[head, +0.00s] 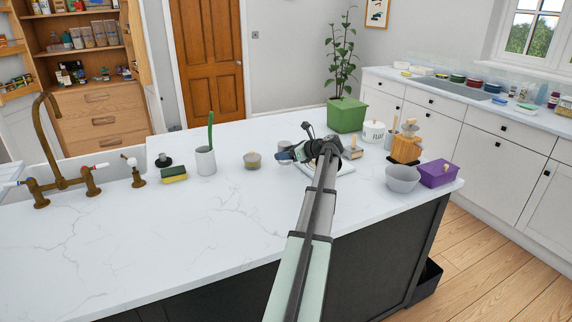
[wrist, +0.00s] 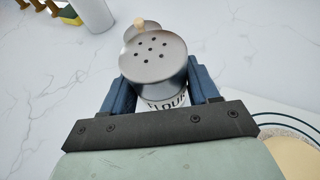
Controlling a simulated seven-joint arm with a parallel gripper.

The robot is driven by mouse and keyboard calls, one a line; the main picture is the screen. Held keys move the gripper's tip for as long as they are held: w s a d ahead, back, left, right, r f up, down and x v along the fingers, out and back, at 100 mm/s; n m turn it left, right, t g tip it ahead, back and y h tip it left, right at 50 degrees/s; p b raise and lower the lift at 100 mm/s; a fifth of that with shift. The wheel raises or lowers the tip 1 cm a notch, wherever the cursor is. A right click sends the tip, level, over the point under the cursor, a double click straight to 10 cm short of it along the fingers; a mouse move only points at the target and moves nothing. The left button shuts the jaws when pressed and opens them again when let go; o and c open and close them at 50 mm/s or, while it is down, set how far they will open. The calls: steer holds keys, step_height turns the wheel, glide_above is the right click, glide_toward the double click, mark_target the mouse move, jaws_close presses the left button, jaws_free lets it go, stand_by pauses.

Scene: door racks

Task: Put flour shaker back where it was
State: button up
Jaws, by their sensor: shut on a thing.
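The flour shaker (wrist: 152,62) has a grey metal top with several holes and a white body lettered "FLOUR". It fills the space between the two blue fingers of my gripper (wrist: 158,88) in the wrist view. In the head view my gripper (head: 287,155) is over the white island top, and the grey shaker (head: 284,146) shows at its fingers. My gripper is shut on the shaker. The shaker's lower part is hidden, so I cannot tell whether its base touches the worktop.
A small jar (head: 252,160) stands left of the shaker; its wooden knob (wrist: 139,23) shows beyond it. A white cup (head: 205,161) and a sponge (head: 174,174) are farther left. A plate (wrist: 290,125) lies beside my gripper. A plant pot (head: 346,114) stands behind. The front left worktop is clear.

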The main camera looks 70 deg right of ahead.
mark_target(287, 162)
steer(key=shift+f, duration=2.15)
steer(key=shift+f, duration=0.15)
steer(key=o, duration=1.1)
steer(key=shift+s+r, duration=0.3)
steer(key=v, duration=1.1)
steer(key=shift+s, duration=0.15)
